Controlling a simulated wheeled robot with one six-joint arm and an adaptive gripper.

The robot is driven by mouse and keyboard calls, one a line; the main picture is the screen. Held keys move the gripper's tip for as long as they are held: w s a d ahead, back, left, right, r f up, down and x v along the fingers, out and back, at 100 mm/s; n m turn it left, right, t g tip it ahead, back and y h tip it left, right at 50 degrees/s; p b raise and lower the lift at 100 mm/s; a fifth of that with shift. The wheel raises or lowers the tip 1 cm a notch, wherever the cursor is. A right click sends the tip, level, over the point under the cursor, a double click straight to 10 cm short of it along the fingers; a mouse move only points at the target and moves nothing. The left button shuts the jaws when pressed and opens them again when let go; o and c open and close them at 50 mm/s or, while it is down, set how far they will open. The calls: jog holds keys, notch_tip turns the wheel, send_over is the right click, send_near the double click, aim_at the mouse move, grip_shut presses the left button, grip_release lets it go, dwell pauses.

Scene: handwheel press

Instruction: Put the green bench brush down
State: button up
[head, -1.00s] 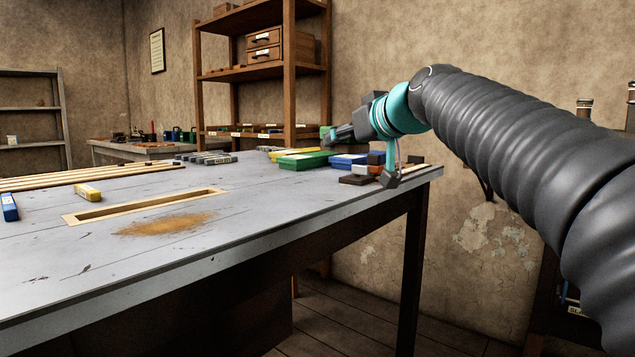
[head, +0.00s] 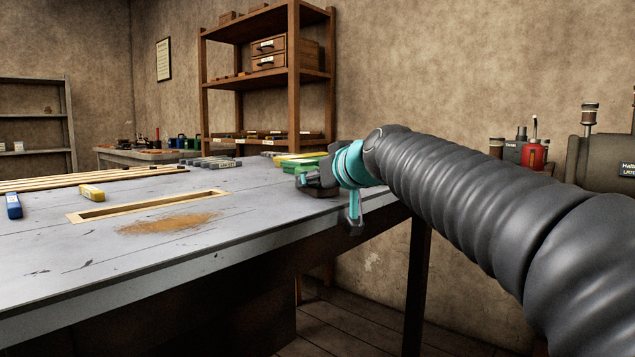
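My gripper (head: 308,181) is low over the far right part of the grey workbench (head: 250,220), pointing left. Its fingers are small and dark here, and I cannot make out whether they are open or shut. A dark shape lies under the fingers at the bench top; I cannot tell whether it is part of the gripper or a thing in it. A green piece (head: 297,164) shows just behind and left of the gripper, partly covered by it. I cannot tell whether this is the green bench brush, and no brush shape shows clearly.
A yellow block (head: 92,192) and a blue block (head: 13,206) stand at left. A wood-framed slot (head: 150,205) and brown dust (head: 168,223) lie mid-bench. Grey blocks (head: 215,163) sit toward the back. Shelves (head: 268,85) stand behind. The near bench surface is clear.

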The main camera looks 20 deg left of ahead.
jog(key=shift+f, duration=0.1)
jog(key=o, duration=1.2)
jog(key=shift+r, duration=0.25)
jog(key=v, duration=1.2)
jog(key=shift+f+b, duration=0.1)
jog(key=shift+b, duration=0.2)
jog(key=shift+d, duration=0.1)
